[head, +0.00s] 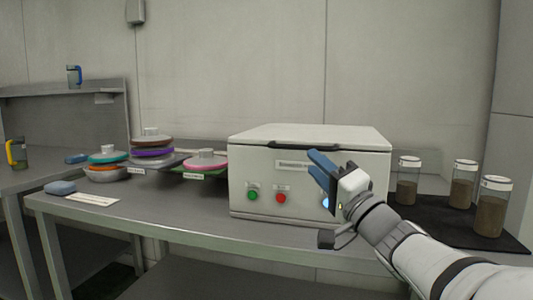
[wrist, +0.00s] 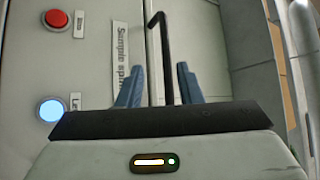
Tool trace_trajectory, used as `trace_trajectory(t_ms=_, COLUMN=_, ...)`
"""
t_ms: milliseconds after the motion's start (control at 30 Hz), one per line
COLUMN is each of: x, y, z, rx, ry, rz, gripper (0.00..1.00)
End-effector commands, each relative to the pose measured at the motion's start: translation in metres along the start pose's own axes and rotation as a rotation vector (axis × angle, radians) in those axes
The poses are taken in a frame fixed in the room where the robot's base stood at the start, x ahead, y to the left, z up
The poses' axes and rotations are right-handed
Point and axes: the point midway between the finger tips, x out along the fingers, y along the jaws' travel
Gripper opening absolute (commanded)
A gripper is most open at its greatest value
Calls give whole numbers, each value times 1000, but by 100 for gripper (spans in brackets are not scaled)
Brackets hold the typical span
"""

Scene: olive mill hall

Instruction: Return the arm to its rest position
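My gripper (head: 313,162) has blue fingers and is raised in front of the right half of the white sample splitter box (head: 255,170) on the bench. In the wrist view the two fingers (wrist: 160,78) stand apart, with no object clearly held. A black bent bar (wrist: 158,50) of the box shows between them; I cannot tell whether it touches them. The box's lid (head: 310,135) is shut. My arm comes in from the lower right and partly hides the box's front, its label and the lit blue button (head: 325,202).
Green (head: 252,194) and red (head: 280,198) buttons sit on the box front. Several sample jars (head: 408,185) stand on a black mat (head: 440,215) at right, near my arm. The bench front left of the box is mostly clear.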

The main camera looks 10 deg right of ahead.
Motion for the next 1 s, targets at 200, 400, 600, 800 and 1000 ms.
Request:
trace_trajectory(t_ms=200, x=-20, y=0, z=-1, rx=0, ry=2, rz=1, gripper=33)
trace_trajectory(t_ms=400, x=-22, y=1, z=0, rx=0, ry=0, rz=1, gripper=33)
trace_trajectory(t_ms=600, x=-16, y=-5, z=-1, rx=3, ry=-18, rz=9, gripper=33)
trace_trajectory(t_ms=800, x=17, y=-35, z=-1, rx=23, ry=-197, rz=125, gripper=33)
trace_trajectory(t_ms=1000, x=16, y=-49, z=57, rx=49, ry=-472, rz=340, gripper=33)
